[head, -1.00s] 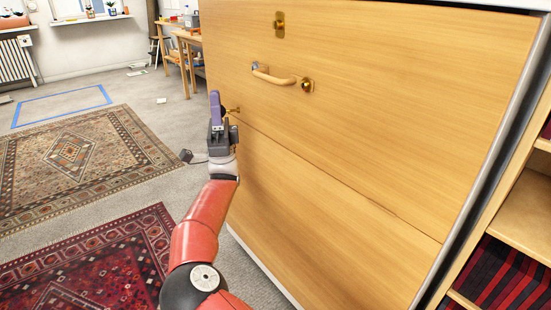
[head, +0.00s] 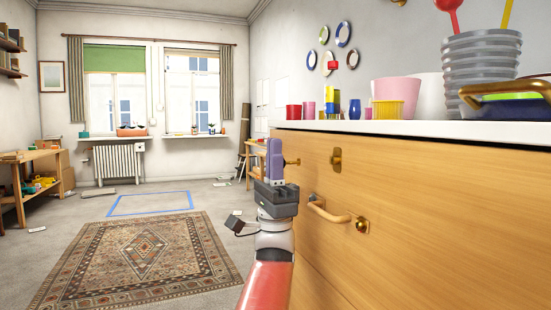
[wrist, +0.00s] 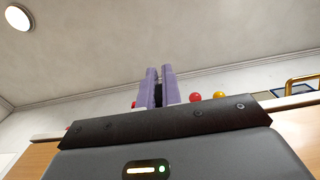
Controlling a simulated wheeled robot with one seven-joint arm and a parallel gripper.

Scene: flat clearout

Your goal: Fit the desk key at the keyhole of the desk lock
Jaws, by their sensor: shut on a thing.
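My gripper (head: 275,160), with purple fingers, points upward beside the wooden desk front, left of the lock in the head view. It is shut on the desk key (head: 293,162), whose brass shank sticks out to the right toward the desk. The desk lock (head: 336,159) is a small brass plate high on the wooden front, roughly level with the key in the picture. A gap shows between key and lock. The keyhole is too small to make out. In the wrist view the gripper's fingers (wrist: 160,85) are close together; the key cannot be made out there.
A pale handle (head: 328,211) with a brass rosette (head: 361,225) juts from the front below the lock. The white top (head: 400,128) above carries cups, pots and a brass-handled thing. Open floor with a patterned rug (head: 140,262) lies to the left.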

